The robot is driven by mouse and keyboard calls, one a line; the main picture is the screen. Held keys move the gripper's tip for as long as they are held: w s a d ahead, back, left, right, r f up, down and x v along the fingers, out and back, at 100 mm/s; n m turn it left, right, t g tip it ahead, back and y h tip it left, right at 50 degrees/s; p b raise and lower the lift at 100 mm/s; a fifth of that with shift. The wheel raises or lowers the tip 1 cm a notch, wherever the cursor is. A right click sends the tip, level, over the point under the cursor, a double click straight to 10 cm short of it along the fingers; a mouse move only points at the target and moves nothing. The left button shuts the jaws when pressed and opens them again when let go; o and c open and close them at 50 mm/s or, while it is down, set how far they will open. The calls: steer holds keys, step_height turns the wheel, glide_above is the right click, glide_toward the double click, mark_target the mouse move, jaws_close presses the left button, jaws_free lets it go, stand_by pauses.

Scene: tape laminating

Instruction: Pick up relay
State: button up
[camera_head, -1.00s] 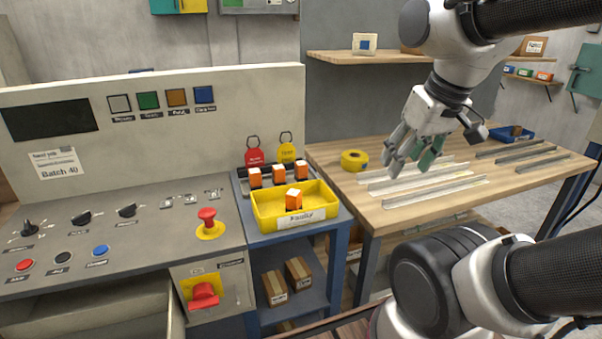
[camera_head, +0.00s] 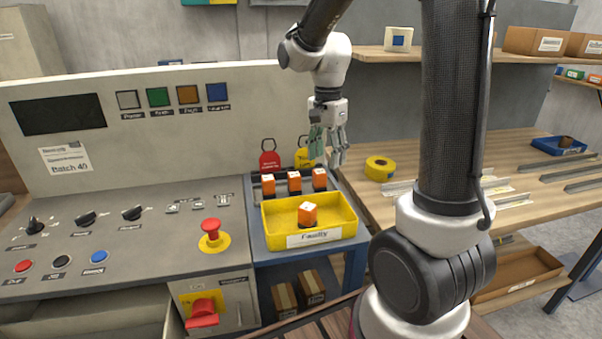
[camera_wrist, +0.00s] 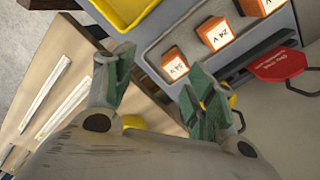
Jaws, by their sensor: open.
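Orange relays with white tops stand in a row on the rack behind the yellow bin: a left relay (camera_head: 268,184), a middle relay (camera_head: 294,181) and a right relay (camera_head: 319,178). Another orange relay (camera_head: 307,214) sits inside the yellow bin (camera_head: 351,224) labelled "Faulty". My gripper (camera_head: 328,160) is open and empty, pointing down above and slightly behind the right end of the row. In the wrist view, the nearest relay (camera_wrist: 175,65) marked "24 V" lies just beyond my open fingers (camera_wrist: 155,90), apart from them.
A red tag (camera_head: 269,160) and a yellow tag (camera_head: 304,158) stand behind the rack, close to my gripper. A yellow tape roll (camera_head: 380,168) lies on the wooden table (camera_head: 365,195) at right. The control panel (camera_head: 130,230) with a red emergency button (camera_head: 211,228) is at left.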

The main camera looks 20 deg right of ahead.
mark_target(320, 171)
steer(key=w+m, duration=0.1)
steer(key=w+r+m, duration=0.1)
steer(key=shift+w+a+m, duration=0.15)
steer(key=shift+m, duration=0.15)
steer(key=shift+w+a+r+m+t, duration=0.1)
steer(key=shift+w+m+t, duration=0.2)
steer(key=shift+m, duration=0.6)
steer(key=shift+s+a+m, duration=0.1)
steer(key=shift+m, duration=0.9)
steer(key=f, duration=0.8)
steer(key=shift+s, duration=0.25)
steer(key=c, duration=1.1)
